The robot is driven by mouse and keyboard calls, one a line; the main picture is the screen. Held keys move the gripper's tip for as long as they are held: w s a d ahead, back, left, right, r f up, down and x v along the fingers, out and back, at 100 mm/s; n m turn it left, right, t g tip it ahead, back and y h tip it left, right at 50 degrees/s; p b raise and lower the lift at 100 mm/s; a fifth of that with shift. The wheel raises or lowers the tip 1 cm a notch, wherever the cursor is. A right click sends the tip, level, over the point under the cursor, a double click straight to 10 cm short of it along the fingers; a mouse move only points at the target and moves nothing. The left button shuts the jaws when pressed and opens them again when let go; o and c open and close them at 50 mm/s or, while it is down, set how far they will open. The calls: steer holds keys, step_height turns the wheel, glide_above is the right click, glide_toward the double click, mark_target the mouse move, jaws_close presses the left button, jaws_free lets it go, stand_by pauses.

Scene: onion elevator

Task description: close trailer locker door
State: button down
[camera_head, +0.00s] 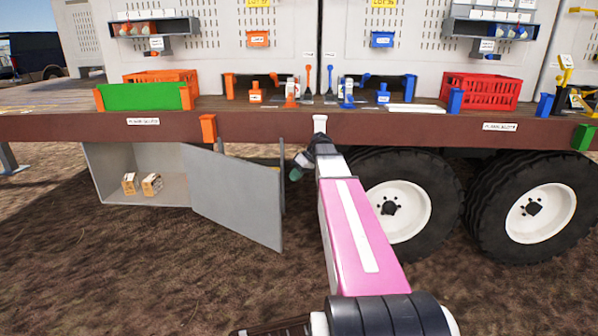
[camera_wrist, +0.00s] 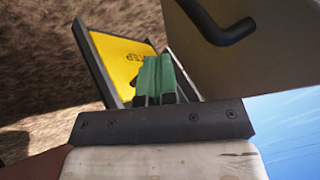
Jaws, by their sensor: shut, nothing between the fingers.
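The trailer locker (camera_head: 113,175) hangs under the trailer bed on the left, with its front uncovered. Its grey door (camera_head: 235,197) stands open, swung out to the right. My gripper (camera_head: 296,174) is just right of the door's free edge, under the trailer bed; whether it touches the door is unclear. In the wrist view the green fingers (camera_wrist: 155,82) are together and empty. A grey panel with a black curved handle (camera_wrist: 232,33), probably the door, is beyond them at upper right. A dark-framed yellow panel with partly hidden lettering (camera_wrist: 112,58) is behind the fingers.
Two small boxes (camera_head: 151,184) sit inside the locker. The trailer bed's brown edge (camera_head: 270,133) runs just above my gripper. A wheel (camera_head: 405,205) stands close to the right of my arm. The ground (camera_head: 150,275) before the locker is clear.

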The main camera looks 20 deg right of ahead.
steer(key=s+a+f, duration=0.1)
steer(key=a+f, duration=0.2)
steer(key=a, duration=0.3)
steer(key=shift+s+f, duration=0.2)
steer(key=shift+s, duration=0.15)
steer(key=shift+s, duration=0.1)
